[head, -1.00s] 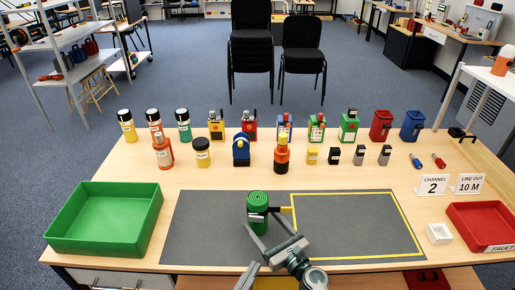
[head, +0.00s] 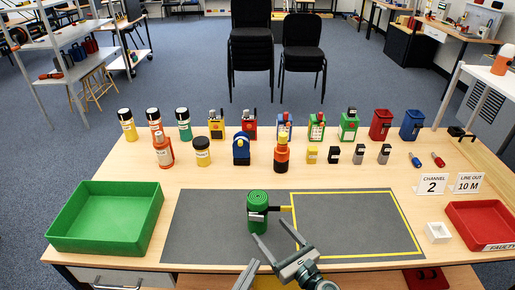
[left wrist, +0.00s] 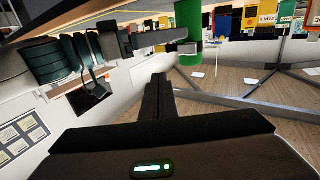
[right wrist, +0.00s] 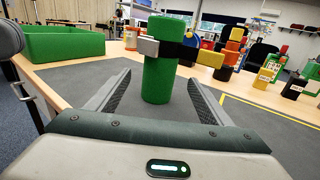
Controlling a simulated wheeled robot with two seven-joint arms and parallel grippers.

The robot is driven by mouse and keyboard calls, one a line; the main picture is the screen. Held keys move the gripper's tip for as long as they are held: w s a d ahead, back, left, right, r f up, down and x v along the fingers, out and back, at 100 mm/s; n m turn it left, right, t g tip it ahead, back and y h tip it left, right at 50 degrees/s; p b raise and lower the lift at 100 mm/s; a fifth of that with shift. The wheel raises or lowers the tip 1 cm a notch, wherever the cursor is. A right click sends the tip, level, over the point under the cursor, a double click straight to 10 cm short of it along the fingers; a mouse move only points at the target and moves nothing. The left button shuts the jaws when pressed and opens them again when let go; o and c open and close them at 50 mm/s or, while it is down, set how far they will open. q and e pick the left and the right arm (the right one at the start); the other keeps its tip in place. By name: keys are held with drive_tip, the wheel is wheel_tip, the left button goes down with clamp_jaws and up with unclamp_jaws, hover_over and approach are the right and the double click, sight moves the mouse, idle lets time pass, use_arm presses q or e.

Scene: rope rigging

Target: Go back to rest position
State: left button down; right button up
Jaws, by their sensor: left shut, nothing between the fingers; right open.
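A green rope coil (head: 258,215) stands upright on the grey mat, with a dark band around it and a small tab pointing right. My right gripper (head: 278,241) is open and empty in front of the coil, its fingers pointing toward it. In the right wrist view the coil (right wrist: 165,75) stands beyond the open fingertips, with a silver clip on its band. My left gripper (head: 254,264) is low at the bottom edge of the head view, mostly out of frame. In the left wrist view its fingers (left wrist: 158,80) are shut with nothing between them.
The grey mat (head: 215,225) has a yellow outline on its right part. A green tray (head: 105,240) is at left, a red tray (head: 483,236) and small white box (head: 438,232) at right. Several containers and devices stand in rows behind the mat.

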drive_tip(key=shift+s+d, duration=0.15)
drive_tip(key=shift+s, duration=0.05)
idle(0.3)
